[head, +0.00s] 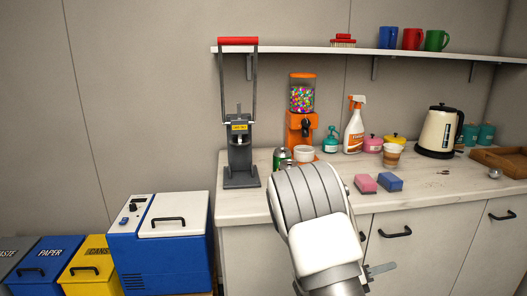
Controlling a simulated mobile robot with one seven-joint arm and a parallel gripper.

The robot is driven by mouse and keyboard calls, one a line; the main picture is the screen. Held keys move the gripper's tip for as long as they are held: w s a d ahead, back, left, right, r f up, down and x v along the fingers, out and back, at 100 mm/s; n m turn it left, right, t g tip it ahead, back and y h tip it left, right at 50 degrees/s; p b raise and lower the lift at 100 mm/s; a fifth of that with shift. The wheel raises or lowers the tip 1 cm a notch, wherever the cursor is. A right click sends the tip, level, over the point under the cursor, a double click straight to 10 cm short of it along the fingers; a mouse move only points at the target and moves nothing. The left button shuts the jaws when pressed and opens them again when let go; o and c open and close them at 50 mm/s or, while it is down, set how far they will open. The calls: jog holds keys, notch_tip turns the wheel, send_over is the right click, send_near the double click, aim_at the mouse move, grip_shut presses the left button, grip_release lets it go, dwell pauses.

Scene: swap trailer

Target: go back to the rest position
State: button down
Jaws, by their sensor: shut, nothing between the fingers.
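My arm (318,225) rises from the bottom middle of the head view, in front of the counter. Its thick grey rounded joint and white link cover part of the counter front and the counter's edge. My gripper's fingers cannot be made out in this view. A small grey part (382,268) sticks out to the right beside the arm low in the view; I cannot tell what it is.
The counter (240,200) holds a can crusher (240,150), orange candy dispenser (302,122), spray bottle (354,128), kettle (437,132), pink sponge (366,183), blue sponge (390,182) and wooden tray (500,160). A cooler (165,245) and bins stand left. A shelf (300,49) hangs above.

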jog(key=s+a+r+m+g+y, duration=0.1)
jog(key=s+r+m+g+y, duration=0.25)
jog(key=s+m, duration=0.5)
jog(key=s+a+r+m+g+y, duration=0.25)
jog(key=s+r+m+y, duration=0.2)
jog(key=s+m, duration=0.4)
jog(key=s+a+r+m+t+y, duration=0.3)
jog(key=s+a+r+m+y, duration=0.15)
jog(key=a+m, duration=0.3)
jog(key=s+a+r+m+t+y, duration=0.3)
jog(key=a+r+m, duration=0.2)
jog(key=a+m, duration=0.25)
notch_tip(320, 180, up, 18)
jog(key=p, duration=1.8)
jog(key=shift+s+d+p, duration=0.15)
jog(key=shift+d+p, duration=0.2)
jog(key=shift+d, duration=0.05)
